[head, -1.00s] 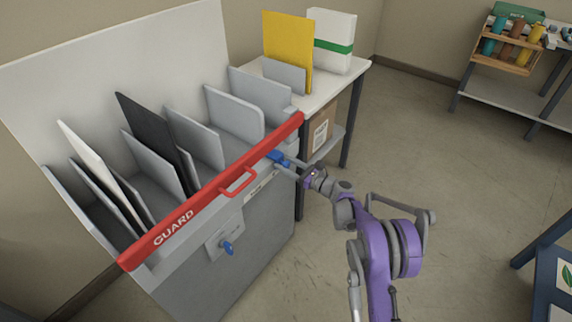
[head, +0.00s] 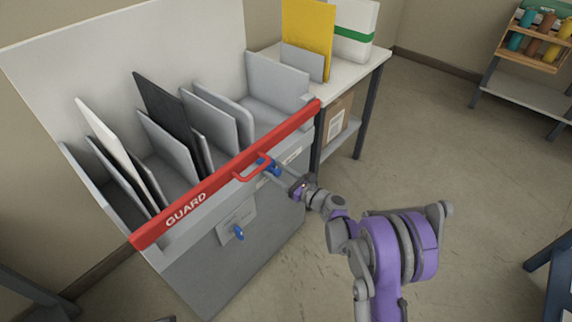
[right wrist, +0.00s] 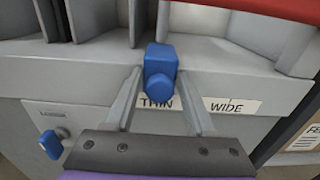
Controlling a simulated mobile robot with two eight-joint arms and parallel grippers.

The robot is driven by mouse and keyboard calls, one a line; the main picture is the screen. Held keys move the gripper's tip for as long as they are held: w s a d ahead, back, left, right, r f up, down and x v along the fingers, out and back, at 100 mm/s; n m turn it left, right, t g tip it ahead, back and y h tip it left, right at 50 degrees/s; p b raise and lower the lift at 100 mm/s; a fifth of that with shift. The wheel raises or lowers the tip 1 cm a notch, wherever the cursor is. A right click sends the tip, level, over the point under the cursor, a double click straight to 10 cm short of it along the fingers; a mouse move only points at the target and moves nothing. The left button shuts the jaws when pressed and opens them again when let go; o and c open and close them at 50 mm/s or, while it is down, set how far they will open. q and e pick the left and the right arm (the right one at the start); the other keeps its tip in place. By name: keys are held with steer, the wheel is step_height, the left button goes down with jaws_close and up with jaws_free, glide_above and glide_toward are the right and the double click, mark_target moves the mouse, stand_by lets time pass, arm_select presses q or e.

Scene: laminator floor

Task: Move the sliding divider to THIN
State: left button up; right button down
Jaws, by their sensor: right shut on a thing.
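The sliding divider's blue knob (head: 267,165) stands at the front of the grey sorting rack, under the red guard bar. In the right wrist view the blue knob (right wrist: 160,80) sits directly above the THIN label (right wrist: 157,103), partly covering it. The WIDE label (right wrist: 232,106) is to its right. My right gripper (head: 274,169) is shut on the knob, one finger on each side. A light grey divider plate (head: 231,99), apparently the sliding one, stands close to the neighbouring plate on its left.
The red GUARD bar (head: 205,190) with its handle crosses the rack front just above the knob. A blue key-like knob (head: 238,232) is lower on the front panel. A white table (head: 370,66) stands right of the rack.

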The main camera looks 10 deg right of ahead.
steer(key=shift+s+a, duration=0.15)
steer(key=shift+a, duration=0.1)
steer(key=c, duration=0.5)
jaws_free()
steer(key=shift+s+d, duration=0.1)
steer(key=shift+d, duration=0.05)
steer(key=v, duration=1)
steer(key=shift+s+d+p, duration=0.2)
steer(key=shift+s+p, duration=0.05)
steer(key=shift+p, duration=0.1)
